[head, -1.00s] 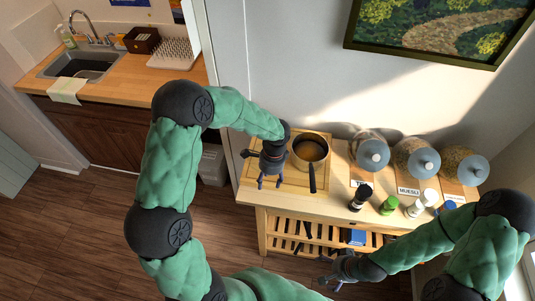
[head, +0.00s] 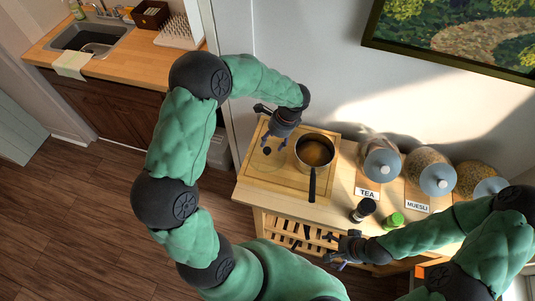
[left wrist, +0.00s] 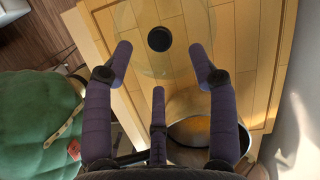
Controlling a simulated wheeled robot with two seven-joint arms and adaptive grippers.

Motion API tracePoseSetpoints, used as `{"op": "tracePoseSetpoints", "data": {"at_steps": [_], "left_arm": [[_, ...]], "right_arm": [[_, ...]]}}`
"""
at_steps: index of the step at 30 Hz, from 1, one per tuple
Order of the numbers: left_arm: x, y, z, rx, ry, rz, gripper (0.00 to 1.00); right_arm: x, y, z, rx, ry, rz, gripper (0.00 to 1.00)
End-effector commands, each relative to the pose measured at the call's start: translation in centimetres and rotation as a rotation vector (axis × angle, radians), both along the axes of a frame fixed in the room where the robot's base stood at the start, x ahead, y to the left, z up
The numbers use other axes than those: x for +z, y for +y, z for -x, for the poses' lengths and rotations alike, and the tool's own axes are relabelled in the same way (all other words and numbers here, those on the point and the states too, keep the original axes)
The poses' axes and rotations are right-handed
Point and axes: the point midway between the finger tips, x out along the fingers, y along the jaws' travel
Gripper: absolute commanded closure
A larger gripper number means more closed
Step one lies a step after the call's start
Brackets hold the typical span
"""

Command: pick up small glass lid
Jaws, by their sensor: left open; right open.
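The small glass lid (head: 262,162) is a clear disc with a dark round knob, lying on the wooden board left of the pot. In the left wrist view the lid (left wrist: 135,55) is faint, with its black knob (left wrist: 159,39) ahead of the fingertips. My left gripper (head: 276,139) is open and empty above the board, near the lid's far right side. Its three fingers (left wrist: 160,70) are spread in the left wrist view, apart from the knob. My right gripper (head: 334,258) is open and empty near the cart's front.
A pot (head: 315,150) with brown contents stands right of the lid, its handle pointing forward. The wooden board (head: 260,187) lies on the cart top. Glass jars (head: 382,160) stand further right. A dark-capped bottle (head: 363,210) and a green-capped one (head: 394,220) stand in front.

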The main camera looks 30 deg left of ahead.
Motion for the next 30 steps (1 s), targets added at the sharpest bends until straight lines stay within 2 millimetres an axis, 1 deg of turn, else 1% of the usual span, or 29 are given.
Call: {"op": "tracePoseSetpoints", "data": {"at_steps": [1, 8, 11, 15, 18, 25, 26, 27, 29, 30], "left_arm": [[-0.4, 0.1, 0.1, 0.001, 0.002, 0.000, 0.42], [-1.5, 0.4, 0.3, 0.001, 0.002, 0.001, 0.42], [-2.6, 0.8, 0.5, 0.001, 0.003, 0.000, 0.42], [-4.6, 1.3, 0.7, 0.002, 0.002, 0.001, 0.42], [-5.5, 1.6, 0.8, 0.001, 0.002, 0.001, 0.42], [-5.7, 1.6, 0.8, 0.000, 0.000, 0.001, 0.42], [-5.7, 1.6, 0.8, 0.000, 0.000, 0.001, 0.47], [-5.7, 1.6, 0.8, 0.000, 0.000, 0.001, 0.59], [-5.7, 1.6, 0.8, 0.001, -0.001, 0.001, 0.76], [-5.7, 1.6, 0.8, 0.001, -0.001, 0.001, 0.87]], "right_arm": [[0.0, 0.0, 0.0, 0.000, -0.001, 0.000, 0.00], [0.0, 0.0, -0.1, 0.000, -0.001, 0.000, 0.00], [0.0, 0.0, -0.1, 0.000, -0.001, 0.000, 0.00], [0.0, 0.0, -0.1, 0.000, -0.001, 0.000, 0.00], [-0.1, 0.0, -0.1, 0.000, -0.001, 0.000, 0.00], [-0.1, 0.0, -0.1, 0.000, -0.001, 0.000, 0.00], [-0.1, 0.0, -0.1, 0.000, -0.001, 0.000, 0.00], [-0.1, 0.0, -0.1, 0.000, -0.001, 0.000, 0.00], [-0.1, 0.0, -0.1, 0.000, -0.001, 0.000, 0.00], [-0.1, 0.0, -0.1, 0.000, -0.001, 0.000, 0.00]]}}
